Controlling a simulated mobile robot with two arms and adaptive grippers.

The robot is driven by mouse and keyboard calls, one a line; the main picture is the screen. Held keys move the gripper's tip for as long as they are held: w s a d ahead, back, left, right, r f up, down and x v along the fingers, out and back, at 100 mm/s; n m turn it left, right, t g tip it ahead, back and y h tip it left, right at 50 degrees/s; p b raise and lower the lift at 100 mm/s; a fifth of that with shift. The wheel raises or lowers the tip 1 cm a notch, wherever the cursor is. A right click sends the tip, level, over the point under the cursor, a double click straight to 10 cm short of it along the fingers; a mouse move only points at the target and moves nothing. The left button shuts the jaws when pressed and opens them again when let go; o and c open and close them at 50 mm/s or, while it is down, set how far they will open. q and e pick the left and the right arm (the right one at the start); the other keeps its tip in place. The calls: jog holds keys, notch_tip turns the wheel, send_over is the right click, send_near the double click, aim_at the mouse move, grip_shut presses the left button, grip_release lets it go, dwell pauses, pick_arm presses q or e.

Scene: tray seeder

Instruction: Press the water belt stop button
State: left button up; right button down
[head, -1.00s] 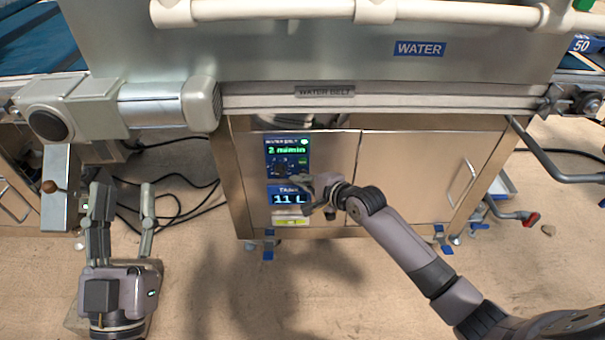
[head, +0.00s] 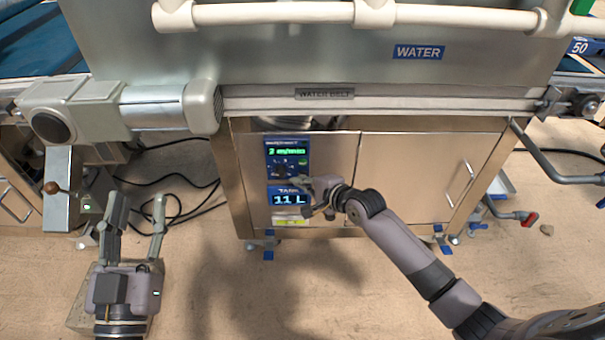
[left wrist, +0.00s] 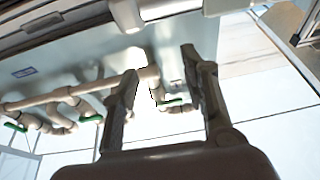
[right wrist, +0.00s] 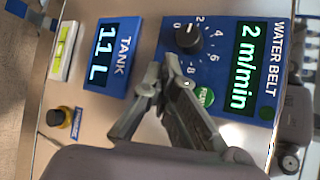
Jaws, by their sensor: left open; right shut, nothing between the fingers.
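The blue WATER BELT panel (head: 288,158) is on the steel cabinet front. In the right wrist view the panel (right wrist: 246,24) shows a green "2 m/min" display (right wrist: 242,72), a black dial (right wrist: 188,39) and a round green button (right wrist: 207,96) lettered RUN. I see no button clearly marked stop; part of the panel is hidden by my fingers. My right gripper (head: 318,190) is shut and empty in front of the panel; its fingertips (right wrist: 161,68) appear close below the dial, but contact cannot be told. My left gripper (head: 139,200) is open and empty, off to the left.
A blue TANK display (right wrist: 114,58) reading 11 L is beside the belt panel. A yellow-ringed black knob (right wrist: 58,117) is on the same front. A motor housing (head: 165,105) overhangs at left, with black cables (head: 178,178) below. The floor in front is clear.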

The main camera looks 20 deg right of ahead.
pick_arm(q)
jog(key=shift+w+a+f+g+p, duration=0.1)
jog(key=shift+w+f+g+p, duration=0.1)
jog(key=shift+f+g, duration=0.55)
jog(key=shift+w+a+f+g+p, duration=0.1)
jog(key=shift+w+f+g+p, duration=0.2)
jog(key=shift+f, duration=0.7)
pick_arm(e)
jog(key=shift+s, duration=0.3)
pick_arm(q)
jog(key=shift+s, duration=0.1)
jog(key=s+a+f+g+y+p, duration=0.2)
jog(key=s+f+g, duration=0.4)
jog(key=f, duration=0.3)
jog(key=s+a+f+g+y+p, duration=0.2)
jog(key=s+a+f+g+p, duration=0.1)
jog(key=s+f+g, duration=0.4)
jog(key=shift+s+a+f+n+g+y, duration=0.35)
jog(key=shift+a+f, duration=0.2)
jog(key=shift+f, duration=0.45)
pick_arm(e)
jog(key=shift+s+a, duration=0.3)
jog(key=shift+s, duration=0.65)
jog(key=shift+s+a, duration=0.3)
jog(key=shift+s, duration=0.65)
jog(key=shift+s+a, duration=0.3)
jog(key=shift+s, duration=0.65)
